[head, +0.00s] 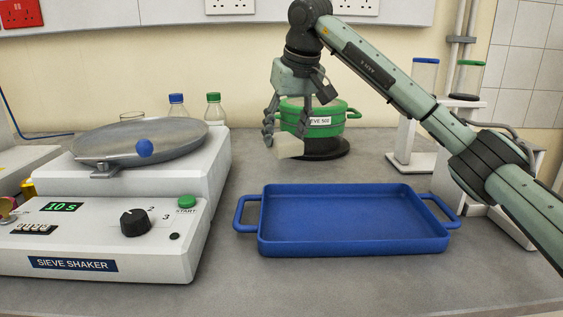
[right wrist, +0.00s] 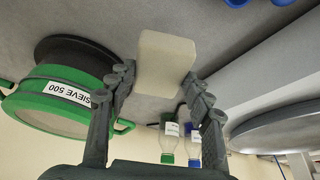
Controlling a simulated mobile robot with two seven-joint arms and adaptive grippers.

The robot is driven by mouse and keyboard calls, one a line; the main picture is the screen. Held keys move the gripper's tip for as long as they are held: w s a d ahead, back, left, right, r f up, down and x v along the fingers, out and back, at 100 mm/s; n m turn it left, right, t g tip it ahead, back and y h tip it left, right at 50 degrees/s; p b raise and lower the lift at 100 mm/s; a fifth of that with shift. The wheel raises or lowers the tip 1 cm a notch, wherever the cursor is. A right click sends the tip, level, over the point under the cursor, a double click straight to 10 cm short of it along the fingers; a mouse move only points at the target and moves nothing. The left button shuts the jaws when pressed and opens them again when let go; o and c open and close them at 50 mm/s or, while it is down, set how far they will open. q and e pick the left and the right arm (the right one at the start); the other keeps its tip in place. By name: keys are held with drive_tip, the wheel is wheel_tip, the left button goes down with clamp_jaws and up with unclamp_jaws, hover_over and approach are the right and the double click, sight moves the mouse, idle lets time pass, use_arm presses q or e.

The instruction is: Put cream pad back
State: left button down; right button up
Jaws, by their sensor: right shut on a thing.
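The cream pad (head: 290,147) is a pale block held between the fingers of my right gripper (head: 287,134). In the right wrist view the pad (right wrist: 165,60) sits at the fingertips, with a finger on each side. The right gripper (right wrist: 160,82) is shut on it. In the head view the pad appears in front of the green sieve and over the grey worktop; whether it touches the worktop I cannot tell. My left gripper is not in view.
A green sieve labelled SIEVE 500 (head: 341,113) stands on a black base (head: 322,150) behind the pad. An empty blue tray (head: 350,247) lies in front. The sieve shaker (head: 190,246) with its round metal plate (head: 185,135) stands at left. Bottles (head: 214,110) are behind it.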

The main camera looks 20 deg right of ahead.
sight(284, 155)
drive_tip(key=shift+f, duration=2.8)
drive_tip(key=shift+f, duration=0.15)
drive_tip(key=o, duration=1)
drive_tip(key=shift+r, duration=0.25)
drive_tip(key=v, duration=1.2)
